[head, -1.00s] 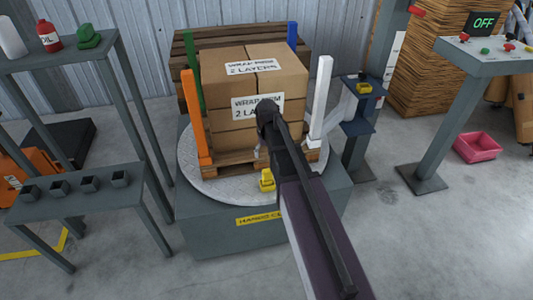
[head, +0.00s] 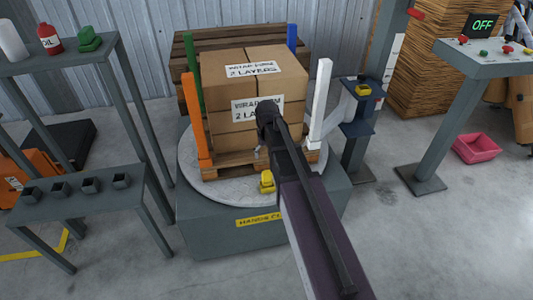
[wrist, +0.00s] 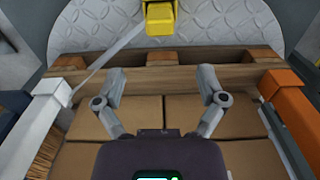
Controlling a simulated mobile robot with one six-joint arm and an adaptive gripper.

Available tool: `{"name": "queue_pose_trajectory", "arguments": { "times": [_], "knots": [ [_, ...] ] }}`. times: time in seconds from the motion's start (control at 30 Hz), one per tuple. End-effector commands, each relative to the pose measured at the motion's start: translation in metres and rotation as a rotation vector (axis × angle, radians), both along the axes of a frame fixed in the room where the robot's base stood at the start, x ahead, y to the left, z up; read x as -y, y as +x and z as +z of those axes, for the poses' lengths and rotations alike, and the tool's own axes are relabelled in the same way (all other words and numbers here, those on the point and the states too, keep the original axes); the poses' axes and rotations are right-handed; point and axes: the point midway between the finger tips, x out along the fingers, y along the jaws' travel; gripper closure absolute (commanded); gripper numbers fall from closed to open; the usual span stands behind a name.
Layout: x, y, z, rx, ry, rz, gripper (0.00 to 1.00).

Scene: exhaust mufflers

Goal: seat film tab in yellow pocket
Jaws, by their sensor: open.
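The yellow pocket (head: 267,182) sits at the near edge of the round turntable, in front of the pallet. It shows at the top of the wrist view (wrist: 158,18). A pale film strip (wrist: 108,54) runs from near the white post up to the yellow pocket. Whether its tab lies inside the pocket or only against it, I cannot tell. My gripper (wrist: 160,82) is open with nothing between its fingers. It is apart from the pocket, over the near side of the pallet load. In the head view my arm hides most of it.
Stacked cartons (head: 243,87) stand on a pallet (head: 228,164) on the turntable (head: 195,180). An orange post (head: 196,120), a white post (head: 321,100), a green post and a blue post stand around them. A film carriage (head: 362,95) is right of the white post.

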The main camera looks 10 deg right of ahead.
Motion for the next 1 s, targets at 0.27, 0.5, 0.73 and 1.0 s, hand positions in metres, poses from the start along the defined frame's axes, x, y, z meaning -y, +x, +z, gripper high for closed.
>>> {"name": "queue_pose_trajectory", "arguments": {
  "times": [0.27, 0.5, 0.73, 1.0],
  "knots": [
    [-0.001, -0.077, 0.0, -0.001, 0.001, 0.0, 0.1],
    [-0.001, -0.148, 0.0, -0.001, 0.003, -0.001, 0.1],
    [-0.002, -0.161, 0.0, -0.001, 0.003, -0.001, 0.1],
    [-0.002, -0.16, 0.001, -0.001, 0.003, -0.001, 0.1]
  ]
}}
